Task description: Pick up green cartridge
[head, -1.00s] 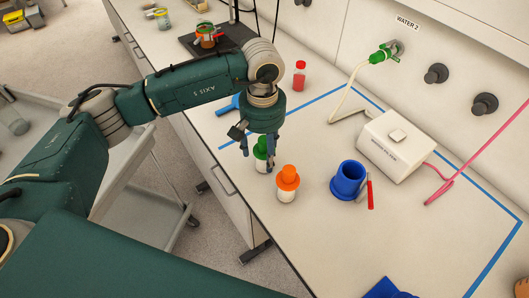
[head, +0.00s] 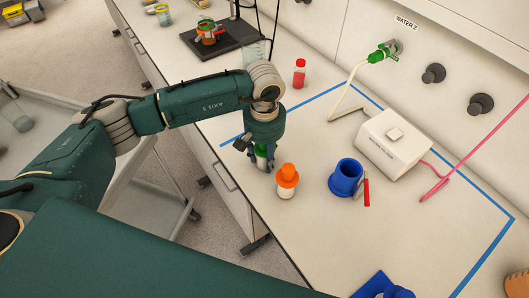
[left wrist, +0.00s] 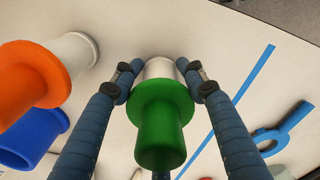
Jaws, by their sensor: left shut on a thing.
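The green cartridge (head: 262,163) has a green flanged top and a white body. It stands upright on the bench, partly hidden by my left gripper (head: 261,158) in the head view. In the left wrist view the green cartridge (left wrist: 162,120) sits between the blue fingers of my left gripper (left wrist: 160,75), which are shut on its white body from both sides. My right gripper does not show in either view.
An orange-topped cartridge (head: 287,180) stands just right of the green one. Further right are a blue cup (head: 346,178), a red item (head: 366,191) and a white box (head: 393,143). A red-capped bottle (head: 299,73) stands behind. Blue tape marks the bench.

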